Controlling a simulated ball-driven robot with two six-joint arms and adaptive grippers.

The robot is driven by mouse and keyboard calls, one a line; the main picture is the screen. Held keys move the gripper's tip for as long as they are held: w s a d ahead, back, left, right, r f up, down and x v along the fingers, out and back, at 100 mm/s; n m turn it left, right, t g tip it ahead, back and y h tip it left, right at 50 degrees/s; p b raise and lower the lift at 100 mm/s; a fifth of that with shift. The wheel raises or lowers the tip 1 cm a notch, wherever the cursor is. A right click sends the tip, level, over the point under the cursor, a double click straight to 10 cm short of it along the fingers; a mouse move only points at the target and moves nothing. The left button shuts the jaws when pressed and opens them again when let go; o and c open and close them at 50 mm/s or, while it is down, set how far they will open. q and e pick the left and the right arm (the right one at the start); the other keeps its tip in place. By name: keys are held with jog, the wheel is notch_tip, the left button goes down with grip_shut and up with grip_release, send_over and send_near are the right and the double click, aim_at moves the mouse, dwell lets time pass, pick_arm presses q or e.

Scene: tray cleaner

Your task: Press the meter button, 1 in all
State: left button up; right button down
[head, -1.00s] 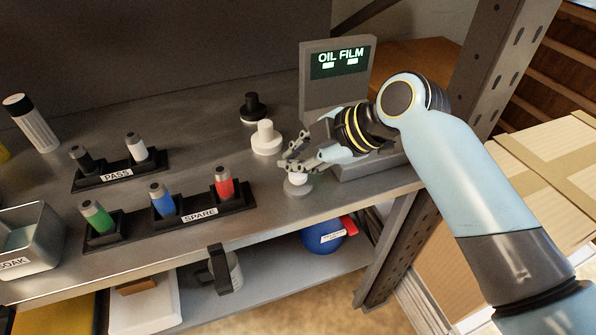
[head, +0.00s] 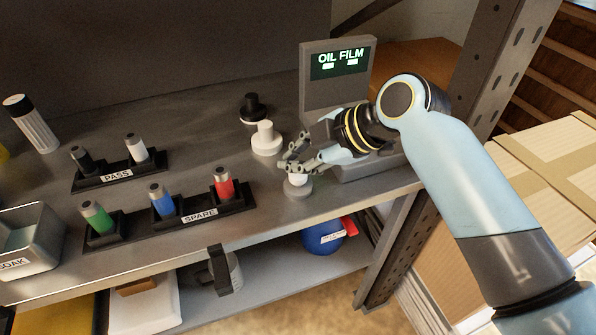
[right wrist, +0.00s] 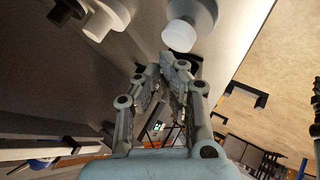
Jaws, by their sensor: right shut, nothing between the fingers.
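The meter (head: 306,85) is a grey upright box at the back right of the bench, its lit screen reading OIL FILM above two pale marks. A white round button (head: 297,179) on a grey round base stands near the bench's front edge, in front of the meter. My right gripper (head: 291,168) is shut and empty, its fingertips just above and beside the button, partly covering it. In the right wrist view the button (right wrist: 180,36) shows just beyond the fingertips (right wrist: 175,62). I cannot tell whether they touch. My left gripper is not in view.
A white knobbed piece (head: 266,138) and a black one (head: 253,107) stand left of the gripper. The SPARE rack (head: 200,215) holds green, blue and red vials; the PASS rack (head: 117,177) holds two more. A shelf post (head: 505,60) rises at the right.

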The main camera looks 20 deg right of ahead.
aim_at(297, 177)
jog(key=shift+f, duration=0.4)
jog(key=shift+f+b, duration=0.5)
jog(key=shift+f, duration=0.15)
dwell(0.6)
jog(key=shift+r, duration=0.1)
jog(key=shift+r+p, duration=1)
jog(key=shift+p, duration=0.05)
notch_tip(297, 177, up, 5)
jog(key=p, duration=0.5)
jog(key=shift+r, duration=0.1)
dwell(0.5)
